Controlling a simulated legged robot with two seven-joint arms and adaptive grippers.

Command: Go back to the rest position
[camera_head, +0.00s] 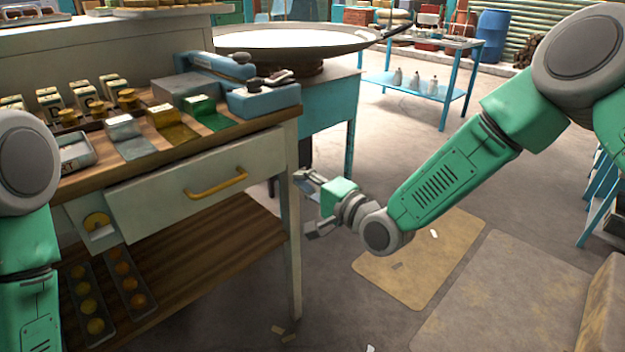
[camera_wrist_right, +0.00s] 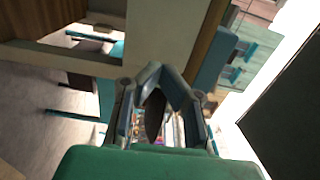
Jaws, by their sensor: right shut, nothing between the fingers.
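My right gripper (camera_head: 306,200) is beside the right front leg of the wooden workbench (camera_head: 220,235), in front of the floor gap. It is shut and holds nothing. In the right wrist view its fingers (camera_wrist_right: 161,74) come together at the tips. My right arm comes in from the right edge, bent at the elbow, with the forearm angled down to the left. My left arm shows only as upper links at the left edge. The left gripper is out of view.
The workbench has a shut drawer with a yellow handle (camera_head: 215,184). Small boxes and a blue device (camera_head: 262,98) stand on top. A wide pan (camera_head: 295,38) sits on a blue cabinet behind. A blue table (camera_head: 420,85) with bottles stands farther back. Floor at centre right is open.

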